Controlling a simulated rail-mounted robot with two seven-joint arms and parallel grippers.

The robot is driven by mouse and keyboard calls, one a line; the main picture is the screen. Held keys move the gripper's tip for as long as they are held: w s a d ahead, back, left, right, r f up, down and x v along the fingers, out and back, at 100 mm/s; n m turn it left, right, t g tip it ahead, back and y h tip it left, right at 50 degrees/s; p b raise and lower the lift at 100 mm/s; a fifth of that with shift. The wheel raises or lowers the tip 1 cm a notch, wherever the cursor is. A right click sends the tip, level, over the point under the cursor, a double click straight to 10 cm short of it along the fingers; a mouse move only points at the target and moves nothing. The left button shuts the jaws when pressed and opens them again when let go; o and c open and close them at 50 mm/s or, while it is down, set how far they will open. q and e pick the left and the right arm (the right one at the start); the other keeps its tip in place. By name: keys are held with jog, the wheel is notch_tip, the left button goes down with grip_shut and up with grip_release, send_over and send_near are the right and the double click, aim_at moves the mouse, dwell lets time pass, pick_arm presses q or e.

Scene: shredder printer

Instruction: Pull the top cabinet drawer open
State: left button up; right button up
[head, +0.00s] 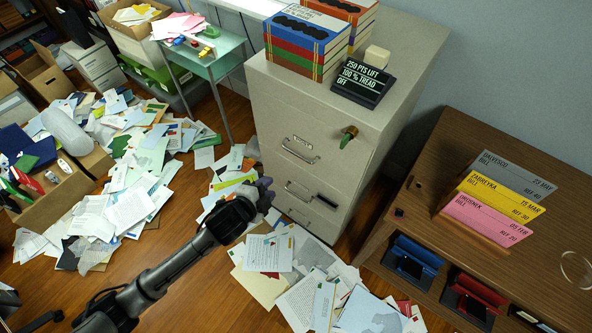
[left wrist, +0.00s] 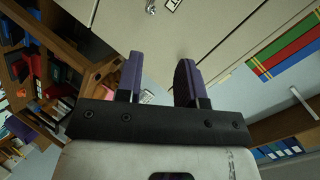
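The light grey filing cabinet (head: 318,117) stands in the middle of the head view, its drawer front facing my left arm. Its top drawer handle (head: 300,153) is a thin metal pull under a label holder, and the drawer looks closed. My left gripper (head: 264,191) is in front of the cabinet, left of and below that handle and apart from it. In the left wrist view its two purple fingers (left wrist: 160,72) stand apart with nothing between them. The cabinet front (left wrist: 215,28) shows beyond them, with a small metal piece and label at the top edge. My right gripper is not visible.
A key-like piece (head: 348,136) sticks out of the cabinet near its upper right. Thick books (head: 305,45) and a black sign (head: 363,85) are on top. Papers (head: 270,253) cover the floor around it. A wooden desk (head: 430,180) stands to the right.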

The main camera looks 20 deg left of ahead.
aim_at(296, 154)
pick_arm(q)
jog(key=w+a+f+m+t+h+b, duration=0.25)
jog(key=w+f+m+b, duration=0.35)
jog(key=b, duration=0.4)
jog(key=shift+n+y, duration=0.3)
jog(key=shift+y, duration=0.05)
jog(key=b+x, duration=0.1)
jog(key=x, duration=0.4)
jog(key=f+b+x, duration=0.1)
jog(key=b+x, duration=0.1)
jog(key=x, duration=0.3)
jog(key=b+x, duration=0.1)
jog(key=x, duration=0.4)
jog(key=shift+a+f, duration=0.15)
jog(key=shift+f, duration=0.05)
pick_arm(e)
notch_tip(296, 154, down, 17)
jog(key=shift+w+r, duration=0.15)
pick_arm(q)
grip_shut()
